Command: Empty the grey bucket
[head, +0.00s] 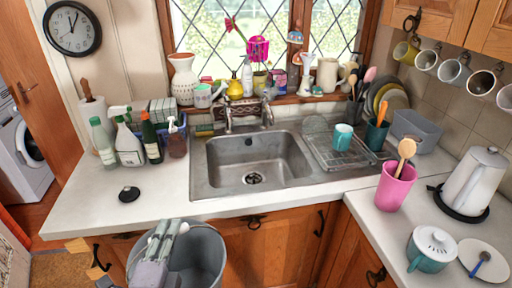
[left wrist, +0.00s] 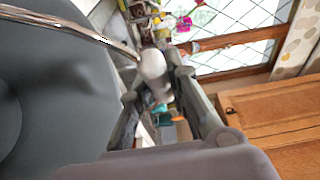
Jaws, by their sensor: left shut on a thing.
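The grey bucket (head: 210,258) is at the bottom of the head view, in front of the wooden cupboards and below the counter edge. Its open mouth faces up; its underside and most of its inside are hidden, so I cannot tell what it holds. My left gripper (head: 170,229) is over the bucket's left side. In the left wrist view the gripper (left wrist: 157,80) is shut on the pale grip of the bucket's wire handle (left wrist: 75,22). The dark grey bucket wall (left wrist: 50,105) fills the left of that view. My right gripper is not in view.
The steel sink (head: 225,175) looks empty, its drain showing. Several bottles (head: 130,150) stand left of it, near a small black disc (head: 129,194). A dish rack (head: 345,155), pink utensil pot (head: 396,186), teal pot (head: 430,252) and kettle (head: 474,182) are right. The front left counter is mostly clear.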

